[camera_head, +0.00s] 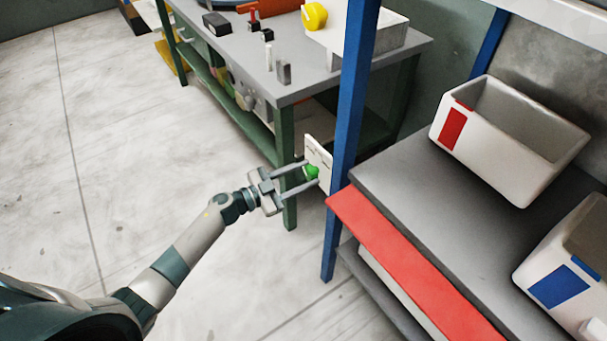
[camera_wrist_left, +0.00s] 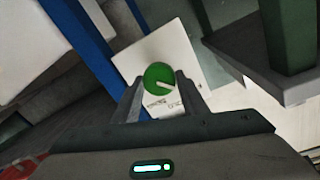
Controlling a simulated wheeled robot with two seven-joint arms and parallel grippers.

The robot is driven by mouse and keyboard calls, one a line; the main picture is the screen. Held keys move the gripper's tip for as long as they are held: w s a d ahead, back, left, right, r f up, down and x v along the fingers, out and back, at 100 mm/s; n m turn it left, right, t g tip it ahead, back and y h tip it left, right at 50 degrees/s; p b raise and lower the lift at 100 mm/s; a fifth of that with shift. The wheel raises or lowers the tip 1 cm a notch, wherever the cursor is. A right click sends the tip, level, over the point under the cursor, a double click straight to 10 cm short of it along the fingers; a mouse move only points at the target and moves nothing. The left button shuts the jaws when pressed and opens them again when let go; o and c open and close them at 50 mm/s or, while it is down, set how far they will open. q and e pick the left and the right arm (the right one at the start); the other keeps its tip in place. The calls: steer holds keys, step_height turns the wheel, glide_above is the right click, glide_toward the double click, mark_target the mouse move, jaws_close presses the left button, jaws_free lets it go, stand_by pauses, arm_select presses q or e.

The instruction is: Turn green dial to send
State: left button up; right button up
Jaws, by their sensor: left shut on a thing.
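The green dial (camera_head: 312,172) is on a white panel (camera_head: 319,152) beside the blue shelf post. Small lettering on the white panel (camera_wrist_left: 150,48) shows below the dial, too small to read surely. My left gripper (camera_head: 311,175) is shut on the green dial, with one finger on each side of it; it also shows in the left wrist view (camera_wrist_left: 158,92). My right gripper is not in view.
A blue post (camera_head: 349,95) stands right beside the panel. A shelf with a red edge (camera_head: 400,255) and white bins (camera_head: 500,150) is at right. A green-legged workbench (camera_head: 290,85) is behind. The floor at left is clear.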

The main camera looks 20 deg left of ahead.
arm_select(q)
steer(key=shift+m+p, duration=0.3)
steer(key=shift+m, duration=0.9)
steer(key=m, duration=0.2)
steer(key=shift+s+d+m+y, duration=0.1)
steer(key=shift+m+y, duration=0.2)
steer(key=shift+f+m, duration=0.1)
steer(key=shift+m, duration=0.7)
steer(key=m, duration=0.2)
steer(key=shift+m, duration=0.3)
steer(key=m, duration=0.3)
steer(key=shift+s+f+y, duration=0.1)
steer(key=shift+f+y, duration=0.05)
steer(key=shift+y, duration=0.15)
steer(key=shift+m+b, duration=0.35)
steer(key=shift+m, duration=0.25)
steer(key=shift+d+m+t+y+b, duration=0.1)
steer(key=shift+m+t+y+b, duration=0.2)
steer(key=shift+m, duration=0.7)
steer(key=shift+m+y+b, duration=0.1)
steer(key=shift+m+b, duration=0.25)
steer(key=shift+m, duration=0.65)
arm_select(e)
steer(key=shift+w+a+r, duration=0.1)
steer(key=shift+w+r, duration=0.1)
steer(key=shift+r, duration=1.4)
